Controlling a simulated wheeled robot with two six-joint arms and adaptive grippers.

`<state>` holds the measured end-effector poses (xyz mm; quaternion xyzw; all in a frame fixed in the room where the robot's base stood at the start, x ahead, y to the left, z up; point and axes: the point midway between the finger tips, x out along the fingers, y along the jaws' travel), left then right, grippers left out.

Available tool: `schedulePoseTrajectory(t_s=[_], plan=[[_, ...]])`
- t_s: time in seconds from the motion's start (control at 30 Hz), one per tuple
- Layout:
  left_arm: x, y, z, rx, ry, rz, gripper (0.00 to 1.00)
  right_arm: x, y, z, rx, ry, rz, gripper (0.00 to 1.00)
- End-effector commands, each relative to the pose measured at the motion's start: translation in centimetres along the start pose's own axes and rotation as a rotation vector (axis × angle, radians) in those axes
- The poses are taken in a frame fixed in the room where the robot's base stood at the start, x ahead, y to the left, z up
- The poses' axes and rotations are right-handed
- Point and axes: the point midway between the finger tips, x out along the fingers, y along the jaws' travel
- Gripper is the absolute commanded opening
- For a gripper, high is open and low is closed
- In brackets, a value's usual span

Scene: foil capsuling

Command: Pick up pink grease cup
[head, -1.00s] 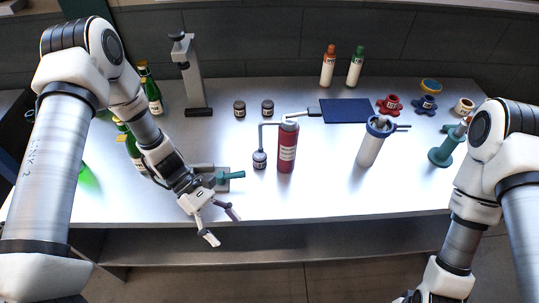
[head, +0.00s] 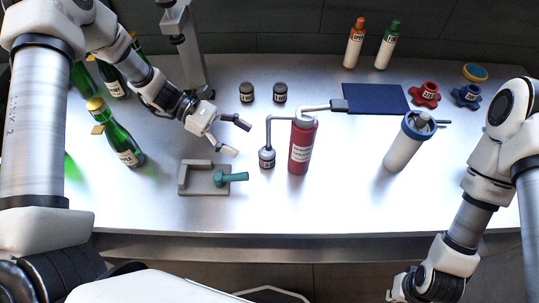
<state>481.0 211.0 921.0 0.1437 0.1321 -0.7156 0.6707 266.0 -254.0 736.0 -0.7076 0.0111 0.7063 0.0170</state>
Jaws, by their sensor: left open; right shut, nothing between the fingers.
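No cup shows a clear pink colour. Two small dark lidded jars with pale labels stand behind the middle of the table, a left jar (head: 246,92) and a right jar (head: 280,92). A third small jar (head: 267,158) with a grey top stands nearer the front, beside the red cylinder. I cannot tell which of them, if any, is the pink grease cup. My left gripper (head: 237,137) is open and empty, above the table to the left of the third jar and in front of the left jar, apart from both. My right gripper's fingers are out of view below the bottom edge.
The red cylinder (head: 302,147) with a bent grey tube stands mid-table. A grey fixture with a teal handle (head: 232,177) lies below my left gripper. Green bottles (head: 121,146) stand left. A white cylinder (head: 403,148) with a blue collar stands right. A navy mat (head: 375,98) lies behind.

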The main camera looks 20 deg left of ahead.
Motion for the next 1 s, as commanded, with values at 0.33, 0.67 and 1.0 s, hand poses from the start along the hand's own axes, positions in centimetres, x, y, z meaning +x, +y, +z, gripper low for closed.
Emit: schedulePoseTrajectory(t_s=[0.33, 0.67, 1.0], plan=[[5.4, -0.4, 0.5, -0.002, 0.003, -0.006, 0.73, -2.4, 0.0, -0.1, 0.0, 0.002, 0.0, 0.0], [6.9, -0.3, 0.2, 0.0, 0.001, -0.001, 0.7, -2.4, 0.0, -0.1, 0.0, 0.001, 0.0, 0.0], [6.9, -0.2, 0.2, 0.0, 0.001, -0.001, 0.0, -2.4, 0.0, -0.1, 0.0, 0.001, 0.0, 0.0]])
